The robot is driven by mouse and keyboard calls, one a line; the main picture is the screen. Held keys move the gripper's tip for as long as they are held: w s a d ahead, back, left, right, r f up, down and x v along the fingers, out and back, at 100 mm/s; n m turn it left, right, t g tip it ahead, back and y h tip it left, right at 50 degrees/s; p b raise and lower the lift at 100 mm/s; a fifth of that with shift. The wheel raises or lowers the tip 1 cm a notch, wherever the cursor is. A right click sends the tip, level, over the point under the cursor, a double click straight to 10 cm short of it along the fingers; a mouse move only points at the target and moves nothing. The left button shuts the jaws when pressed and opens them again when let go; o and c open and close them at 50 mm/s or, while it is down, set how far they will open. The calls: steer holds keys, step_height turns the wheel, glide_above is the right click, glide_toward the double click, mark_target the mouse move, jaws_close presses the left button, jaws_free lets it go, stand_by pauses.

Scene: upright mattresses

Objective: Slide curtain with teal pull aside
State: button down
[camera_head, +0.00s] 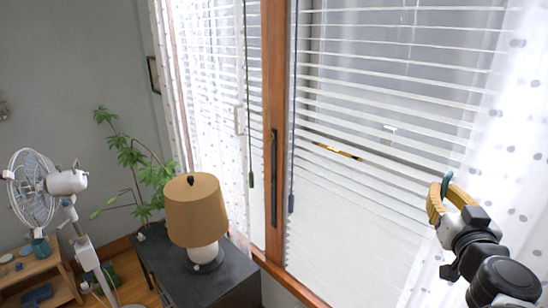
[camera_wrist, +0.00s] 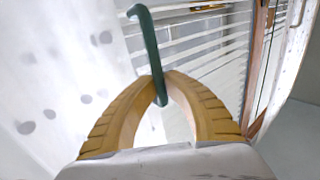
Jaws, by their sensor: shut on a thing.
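The teal pull (camera_wrist: 151,50) is a hooked rod that stands between my gripper's two yellow fingers in the wrist view. My gripper (camera_wrist: 165,82) is shut on it. In the head view my gripper (camera_head: 443,190) is at the right, and a bit of the teal pull (camera_head: 446,182) shows at its fingertips. The white dotted curtain (camera_head: 505,130) hangs at the right edge, beside my gripper; it fills the left of the wrist view (camera_wrist: 60,80). Whether the pull joins the curtain is not clear. A second dotted curtain (camera_head: 207,100) with a white handle hangs at the left window.
White blinds (camera_head: 400,90) cover the window behind a wooden post (camera_head: 274,90). A lamp (camera_head: 195,210) stands on a dark cabinet (camera_head: 240,270). A plant (camera_head: 140,165) and a white fan (camera_head: 45,185) stand at the left. The space before the blinds looks clear.

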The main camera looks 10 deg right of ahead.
steer(key=shift+s+d, duration=0.25)
steer(key=c, duration=1.8)
jaws_free()
steer(key=shift+o, duration=0.2)
steer(key=shift+s+a, duration=0.1)
steer(key=shift+s, duration=0.05)
steer(key=v, duration=1.1)
steer(key=shift+s+a, duration=0.15)
steer(key=shift+s, duration=0.2)
steer(key=shift+r, duration=0.1)
